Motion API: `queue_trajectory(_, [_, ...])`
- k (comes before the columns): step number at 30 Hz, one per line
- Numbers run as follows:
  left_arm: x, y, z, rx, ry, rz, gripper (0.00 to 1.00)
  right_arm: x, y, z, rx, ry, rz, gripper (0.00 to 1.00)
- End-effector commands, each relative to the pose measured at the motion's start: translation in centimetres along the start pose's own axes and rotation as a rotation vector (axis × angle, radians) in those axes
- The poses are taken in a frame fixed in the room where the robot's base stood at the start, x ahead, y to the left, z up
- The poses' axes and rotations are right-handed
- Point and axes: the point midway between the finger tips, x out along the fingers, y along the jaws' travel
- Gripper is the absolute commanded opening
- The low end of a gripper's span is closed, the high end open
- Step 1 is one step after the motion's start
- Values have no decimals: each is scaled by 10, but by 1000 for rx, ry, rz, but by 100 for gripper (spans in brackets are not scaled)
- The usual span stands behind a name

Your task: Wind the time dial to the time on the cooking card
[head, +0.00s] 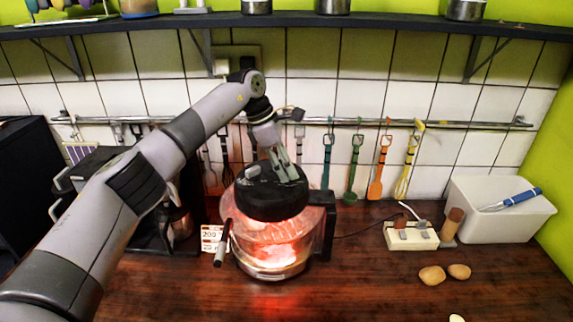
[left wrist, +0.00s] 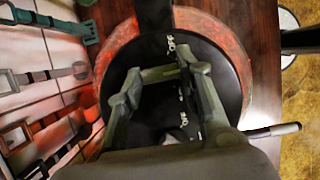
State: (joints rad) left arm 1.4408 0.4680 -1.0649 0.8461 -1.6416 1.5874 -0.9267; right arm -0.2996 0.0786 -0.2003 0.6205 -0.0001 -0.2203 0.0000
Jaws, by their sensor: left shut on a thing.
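The cooker has a round black lid (head: 268,200) on a clear glass bowl (head: 275,243) that glows red-orange. My left gripper (head: 286,170) reaches down from the left onto the lid's top and is shut on a dial there, which its fingers mostly hide. A small grey knob (head: 253,170) shows on the lid to the left of the fingers. The left wrist view shows the gripper fingers (left wrist: 160,76) over the black lid (left wrist: 225,85), with pale markings beside them. The cooking card (head: 211,237) stands left of the bowl; its top line seems to read 200, the rest is too small.
Utensils hang from a rail (head: 345,122) behind. To the right are a block with a white top (head: 411,236), two brown eggs (head: 432,275) and a white bin (head: 500,212). The front right counter is mostly clear.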

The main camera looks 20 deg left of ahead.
Motion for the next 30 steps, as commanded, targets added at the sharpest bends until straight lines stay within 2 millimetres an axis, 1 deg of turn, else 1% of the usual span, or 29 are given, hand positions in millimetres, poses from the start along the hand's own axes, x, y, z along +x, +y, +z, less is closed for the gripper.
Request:
queue_trajectory(16, [-1, 1, 1, 22, -1, -4, 5, -1, 0, 0, 0, 0, 0, 34])
queue_trajectory(17, [-1, 1, 0, 22, -1, -4, 35, -1, 0, 0, 0, 0, 0, 34])
queue_trajectory(25, [-1, 1, 0, 21, 0, -6, 53, -1, 0, 0, 0, 0, 1, 34])
queue_trajectory(30, [0, 0, 0, 21, 0, -7, 53, -1, 1, 0, 0, -1, 1, 34])
